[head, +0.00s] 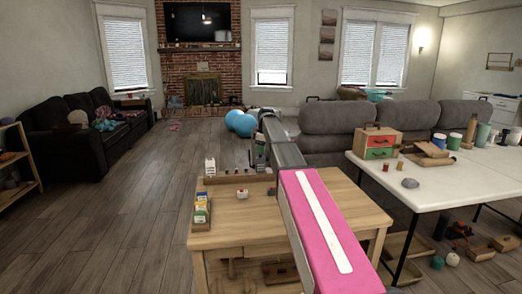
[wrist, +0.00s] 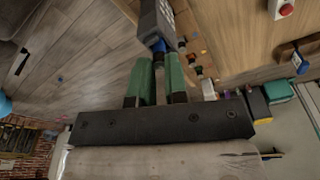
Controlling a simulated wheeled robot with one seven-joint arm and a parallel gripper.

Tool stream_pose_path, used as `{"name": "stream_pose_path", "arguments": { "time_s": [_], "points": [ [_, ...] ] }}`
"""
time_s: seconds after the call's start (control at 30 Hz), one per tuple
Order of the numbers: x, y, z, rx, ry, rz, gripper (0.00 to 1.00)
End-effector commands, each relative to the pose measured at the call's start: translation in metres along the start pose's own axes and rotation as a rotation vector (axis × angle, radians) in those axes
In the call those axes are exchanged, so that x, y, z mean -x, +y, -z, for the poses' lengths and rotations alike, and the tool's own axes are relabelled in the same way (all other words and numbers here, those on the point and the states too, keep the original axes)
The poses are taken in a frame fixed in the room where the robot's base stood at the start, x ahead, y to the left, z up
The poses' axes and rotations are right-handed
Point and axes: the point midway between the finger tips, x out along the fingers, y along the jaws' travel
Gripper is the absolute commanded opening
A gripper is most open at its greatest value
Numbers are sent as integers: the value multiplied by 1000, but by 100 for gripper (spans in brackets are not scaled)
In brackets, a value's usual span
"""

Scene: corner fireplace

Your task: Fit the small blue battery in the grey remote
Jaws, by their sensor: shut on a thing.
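The grey remote (wrist: 153,22) shows at the top middle of the wrist view, with pale buttons along one side. In the head view a dark grey upright shape at the back of the wooden table, by the end of my arm, seems to be the remote (head: 259,152). My gripper (wrist: 159,58) has green fingers, closed in on a small blue piece, the blue battery (wrist: 158,46). The battery is at the near end of the remote. The fingers hide most of it, and I cannot tell whether it is inside the remote or only against it.
The wooden table (head: 225,236) carries a white box with a red button (head: 242,193), a tray of coloured boxes (head: 201,213) and a white carton (head: 210,166). A white table (head: 440,187) with several items stands at the right. Floor (head: 120,215) is clear at the left.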

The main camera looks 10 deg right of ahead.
Motion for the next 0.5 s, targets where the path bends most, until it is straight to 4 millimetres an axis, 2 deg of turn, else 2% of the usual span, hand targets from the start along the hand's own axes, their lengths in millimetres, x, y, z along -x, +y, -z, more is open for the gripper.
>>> {"name": "stream_pose_path", "arguments": {
  "time_s": [0.5],
  "points": [
    [-7,0,-1,0,0,0,0]
  ]
}}
